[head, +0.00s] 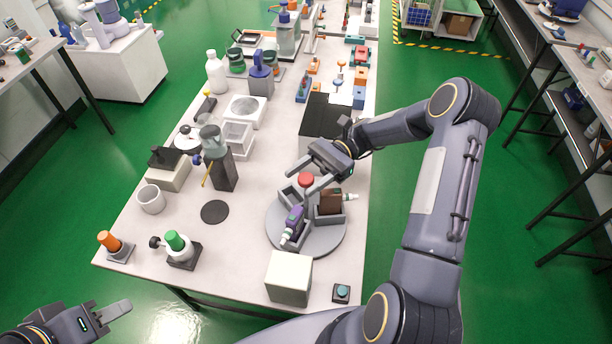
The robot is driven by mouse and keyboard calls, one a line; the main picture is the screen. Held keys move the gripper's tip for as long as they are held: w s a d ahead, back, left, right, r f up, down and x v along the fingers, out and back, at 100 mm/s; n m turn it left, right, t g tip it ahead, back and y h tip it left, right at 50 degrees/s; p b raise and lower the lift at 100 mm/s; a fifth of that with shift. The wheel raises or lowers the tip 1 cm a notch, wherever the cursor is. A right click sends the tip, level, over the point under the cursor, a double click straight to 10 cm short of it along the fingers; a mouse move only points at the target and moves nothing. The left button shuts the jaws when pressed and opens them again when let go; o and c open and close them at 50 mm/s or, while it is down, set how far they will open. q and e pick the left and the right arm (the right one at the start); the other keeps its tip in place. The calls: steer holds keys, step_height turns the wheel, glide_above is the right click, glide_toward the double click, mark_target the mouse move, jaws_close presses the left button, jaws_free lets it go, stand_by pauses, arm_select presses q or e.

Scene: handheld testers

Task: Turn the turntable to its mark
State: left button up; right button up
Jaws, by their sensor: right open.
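The turntable (322,243) is a round grey disc near the table's right front. A purple handheld tester (293,221) sits in the front-left compartment and a brown one (330,202) in the right compartment. My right gripper (298,184) is open over the turntable, its fingers close to the red knob; I cannot tell whether they touch it. The turntable's mark cannot be made out. My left gripper (122,310) is at the lower left, off the table's front edge and apart from everything.
A cream block (289,278) stands in front of the turntable, with a teal button box (341,292) to its right. A dark box (322,117) stands behind. A flat black disc (215,212) lies left, with clear tabletop around it.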

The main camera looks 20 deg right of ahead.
steer(key=shift+d, duration=0.1)
steer(key=b+v, duration=0.1)
steer(key=v, duration=0.6)
steer(key=shift+w+d+b, duration=0.15)
steer(key=shift+d+b, duration=0.15)
steer(key=shift+b, duration=0.1)
